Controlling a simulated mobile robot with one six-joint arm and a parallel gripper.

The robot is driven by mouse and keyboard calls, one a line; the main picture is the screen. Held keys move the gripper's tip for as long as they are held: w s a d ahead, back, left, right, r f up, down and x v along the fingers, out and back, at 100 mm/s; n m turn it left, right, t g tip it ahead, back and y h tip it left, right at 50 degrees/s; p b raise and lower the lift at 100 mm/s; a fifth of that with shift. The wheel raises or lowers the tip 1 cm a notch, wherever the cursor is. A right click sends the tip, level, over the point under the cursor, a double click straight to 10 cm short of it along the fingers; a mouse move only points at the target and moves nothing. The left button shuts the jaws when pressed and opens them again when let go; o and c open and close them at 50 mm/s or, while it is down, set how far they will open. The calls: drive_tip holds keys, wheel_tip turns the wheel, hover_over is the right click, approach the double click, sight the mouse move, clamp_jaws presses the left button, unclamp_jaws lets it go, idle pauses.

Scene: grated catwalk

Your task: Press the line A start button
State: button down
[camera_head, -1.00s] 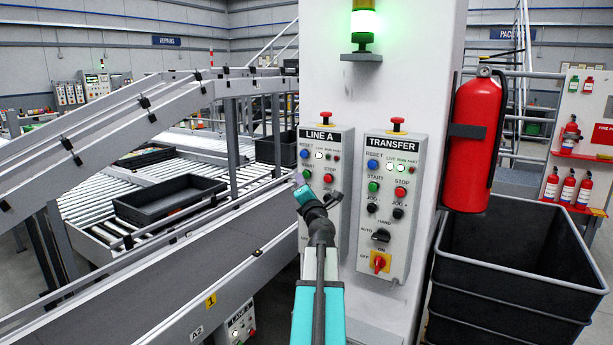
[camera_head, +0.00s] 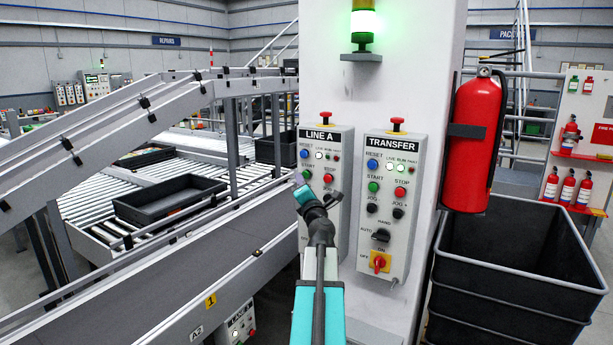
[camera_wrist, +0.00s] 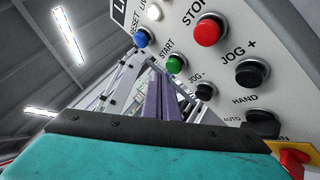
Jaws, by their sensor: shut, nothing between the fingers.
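The grey LINE A panel (camera_head: 343,160) is on the white column. Its green START button (camera_head: 306,174) shows just above my gripper (camera_head: 302,192) in the head view. In the wrist view the green START button (camera_wrist: 173,57) is just beyond the tips of my fingers (camera_wrist: 160,78), a little to their right. The fingers are shut and empty. I cannot tell whether they touch the button. The blue RESET button (camera_wrist: 142,38), red STOP button (camera_wrist: 207,30) and black JOG - button (camera_wrist: 205,91) surround it. My wrist hides the lower part of the panel in the head view.
The TRANSFER panel (camera_head: 388,215), with its own green START button, is close on the right. A red emergency mushroom button (camera_head: 326,117) tops the LINE A panel. Conveyor rails (camera_head: 180,270) run on the left.

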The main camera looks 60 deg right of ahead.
drive_tip(key=shift+d, duration=1.25)
idle(2.2)
drive_tip(key=shift+a, duration=1.2)
drive_tip(key=shift+a, duration=0.1)
drive_tip(key=shift+a+p, duration=0.35)
drive_tip(key=shift+a, duration=2.1)
